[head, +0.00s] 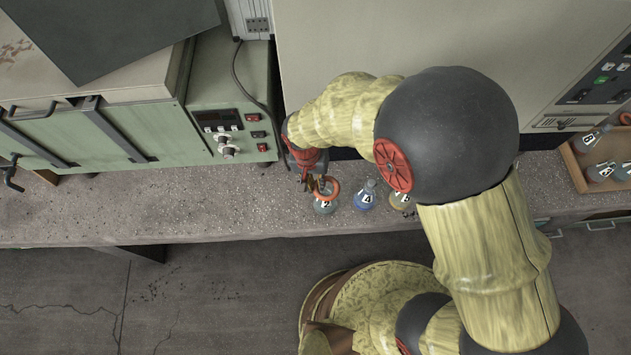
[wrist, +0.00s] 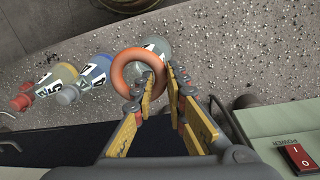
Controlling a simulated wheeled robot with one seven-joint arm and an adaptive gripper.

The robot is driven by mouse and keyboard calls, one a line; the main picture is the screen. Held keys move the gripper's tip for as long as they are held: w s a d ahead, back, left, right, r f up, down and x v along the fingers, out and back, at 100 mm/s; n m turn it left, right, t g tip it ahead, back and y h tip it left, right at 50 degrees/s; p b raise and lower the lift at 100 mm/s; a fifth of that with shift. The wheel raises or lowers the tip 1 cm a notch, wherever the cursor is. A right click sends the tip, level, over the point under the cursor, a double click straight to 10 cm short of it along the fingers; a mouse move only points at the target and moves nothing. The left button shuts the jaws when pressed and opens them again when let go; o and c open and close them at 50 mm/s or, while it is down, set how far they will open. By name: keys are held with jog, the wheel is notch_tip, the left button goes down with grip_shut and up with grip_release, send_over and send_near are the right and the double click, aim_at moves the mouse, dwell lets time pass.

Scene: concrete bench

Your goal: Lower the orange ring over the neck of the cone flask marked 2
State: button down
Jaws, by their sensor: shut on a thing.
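The orange ring (head: 337,188) is held in my gripper (head: 314,184), with its rim between the fingertips. In the wrist view the ring (wrist: 117,72) is at the left of my gripper (wrist: 170,78). The cone flask marked 2 (head: 325,207) stands upright on the bench below the ring. In the wrist view the grey flask (wrist: 163,47) shows beyond the ring, and part of it shows through the hole. I cannot tell whether the ring is around the neck or just above it. The fingers partly hide the flask's neck.
A blue flask (head: 364,198) stands close to the right of flask 2, and a yellowish flask (head: 399,201) stands beyond it. A green oven-like unit (head: 238,125) with a power switch is at the left. A wooden tray (head: 579,173) holds flasks at the far right. The bench left of flask 2 is clear.

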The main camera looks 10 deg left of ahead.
jog(key=shift+f+b, duration=0.35)
jog(key=shift+f, duration=0.3)
jog(key=c, duration=1.7)
grip_release()
jog(key=shift+o, duration=0.2)
jog(key=o, duration=0.4)
jog(key=shift+c, duration=0.2)
jog(key=shift+o, duration=0.3)
jog(key=shift+r+p, duration=1.2)
jog(key=shift+r, duration=0.5)
